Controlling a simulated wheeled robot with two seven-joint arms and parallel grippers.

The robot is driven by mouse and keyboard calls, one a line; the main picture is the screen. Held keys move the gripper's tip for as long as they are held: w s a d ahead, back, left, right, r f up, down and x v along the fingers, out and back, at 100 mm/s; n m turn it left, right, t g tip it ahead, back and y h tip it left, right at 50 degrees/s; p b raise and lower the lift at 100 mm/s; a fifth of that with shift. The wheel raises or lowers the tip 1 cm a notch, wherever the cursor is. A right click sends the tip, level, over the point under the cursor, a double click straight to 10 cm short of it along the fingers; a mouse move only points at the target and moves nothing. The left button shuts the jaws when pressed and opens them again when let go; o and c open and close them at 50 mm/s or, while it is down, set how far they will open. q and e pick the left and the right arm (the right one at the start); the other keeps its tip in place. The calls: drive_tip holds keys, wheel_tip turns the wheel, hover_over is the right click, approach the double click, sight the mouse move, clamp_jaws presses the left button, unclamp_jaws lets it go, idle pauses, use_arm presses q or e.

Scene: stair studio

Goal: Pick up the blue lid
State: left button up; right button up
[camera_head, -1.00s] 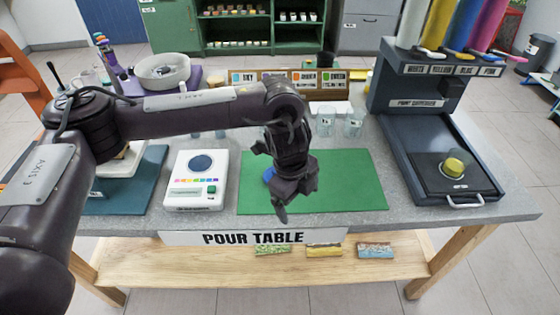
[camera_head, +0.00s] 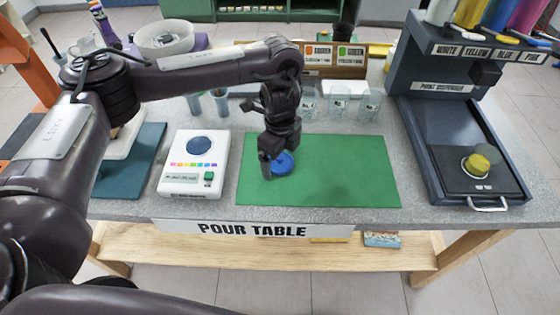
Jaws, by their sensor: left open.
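The blue lid (camera_head: 284,165) lies on the green mat (camera_head: 345,178), left of the mat's middle. My left gripper (camera_head: 269,170) points down at the lid's left side. One dark finger shows in front of the lid's left edge; the gripper hides part of the lid. The gripper is open and does not hold the lid. I cannot tell whether a finger touches it. My right gripper is not in view.
A white scale (camera_head: 194,184) stands left of the mat. Clear cups (camera_head: 338,104) stand behind the mat. A dark paint dispenser (camera_head: 455,120) with a yellow-topped cup (camera_head: 477,164) is at the right. The mat's right half is clear.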

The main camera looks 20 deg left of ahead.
use_arm(q)
drive_tip(key=c, duration=0.8)
drive_tip(key=shift+c, duration=1.6)
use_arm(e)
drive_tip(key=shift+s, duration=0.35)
